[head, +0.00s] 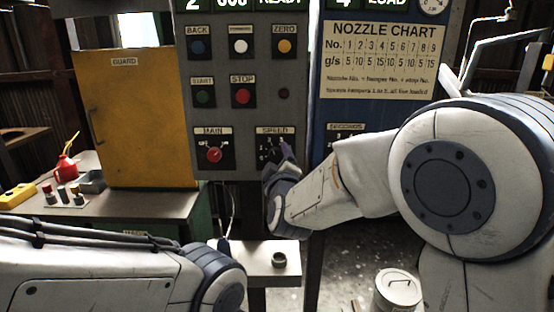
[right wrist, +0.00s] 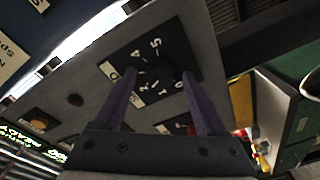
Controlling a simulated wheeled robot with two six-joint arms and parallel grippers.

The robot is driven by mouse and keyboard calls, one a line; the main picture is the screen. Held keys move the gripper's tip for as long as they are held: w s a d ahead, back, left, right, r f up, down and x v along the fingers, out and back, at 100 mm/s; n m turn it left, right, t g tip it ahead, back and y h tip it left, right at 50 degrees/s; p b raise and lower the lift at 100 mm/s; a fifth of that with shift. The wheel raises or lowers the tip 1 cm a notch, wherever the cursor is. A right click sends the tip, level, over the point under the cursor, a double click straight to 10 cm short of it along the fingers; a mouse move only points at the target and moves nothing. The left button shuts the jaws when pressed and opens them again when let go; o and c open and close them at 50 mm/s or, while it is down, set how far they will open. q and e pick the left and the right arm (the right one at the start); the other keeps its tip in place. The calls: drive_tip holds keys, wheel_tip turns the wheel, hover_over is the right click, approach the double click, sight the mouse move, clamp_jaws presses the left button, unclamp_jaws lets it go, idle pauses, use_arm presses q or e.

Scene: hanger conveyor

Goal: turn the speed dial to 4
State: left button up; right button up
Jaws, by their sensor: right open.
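The speed dial (head: 267,149) is a black plate under a SPEED label on the grey control panel, partly hidden by my right gripper (head: 284,152). In the right wrist view the dial plate (right wrist: 143,55) shows white numbers around a dark knob. My right gripper (right wrist: 158,78) is open, with one purple finger on each side of the knob; I cannot tell whether they touch it. The knob's pointer is too dark to read. My left arm is low at the left in the head view; its gripper's jaws cannot be made out.
The red MAIN knob (head: 214,155) sits left of the dial, with the red STOP button (head: 242,96) and other buttons above. A nozzle chart (head: 381,58) is on the blue panel at right. A yellow guard (head: 140,120) and a bench with a red oil can (head: 66,168) stand left.

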drive_tip(key=shift+w, duration=0.25)
clamp_jaws()
